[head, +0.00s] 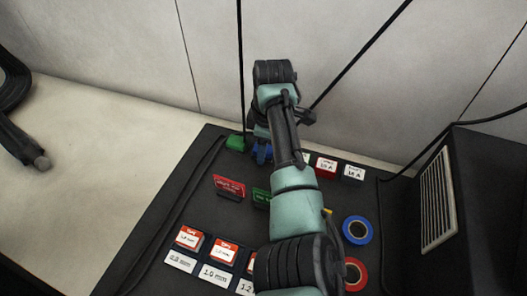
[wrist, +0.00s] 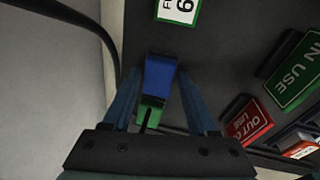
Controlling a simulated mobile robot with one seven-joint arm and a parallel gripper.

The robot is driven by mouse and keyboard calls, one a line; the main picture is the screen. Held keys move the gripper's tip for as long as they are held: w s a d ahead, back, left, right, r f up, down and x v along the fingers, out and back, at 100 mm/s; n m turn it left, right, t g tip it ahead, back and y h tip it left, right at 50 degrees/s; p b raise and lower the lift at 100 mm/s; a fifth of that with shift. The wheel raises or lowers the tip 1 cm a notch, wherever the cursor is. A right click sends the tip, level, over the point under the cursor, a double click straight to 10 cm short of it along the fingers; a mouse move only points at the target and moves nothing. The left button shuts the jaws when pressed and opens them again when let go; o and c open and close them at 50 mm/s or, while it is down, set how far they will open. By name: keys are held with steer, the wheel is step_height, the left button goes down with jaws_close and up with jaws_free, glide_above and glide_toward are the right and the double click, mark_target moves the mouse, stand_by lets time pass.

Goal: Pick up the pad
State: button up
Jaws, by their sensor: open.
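A blue block (wrist: 160,72) with a green block (wrist: 151,112) just below it shows between my gripper's fingers in the wrist view. I cannot tell which of them is the pad, or whether they are one piece. In the head view a green block (head: 235,143) lies at the far left corner of the dark bench top, just left of my gripper (head: 261,154). My gripper (wrist: 159,74) is open, with one finger on each side of the blue block. Whether the fingers touch it cannot be told.
Red "out of use" and green "in use" signs (wrist: 247,120) (wrist: 296,75) stand to the right in the wrist view. Blue and red tape rolls (head: 357,230) (head: 355,273), small labelled boxes (head: 224,250) and a dark vented machine (head: 490,200) share the bench. A wall is behind.

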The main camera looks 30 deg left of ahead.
jaws_close()
steer(key=shift+r, duration=0.15)
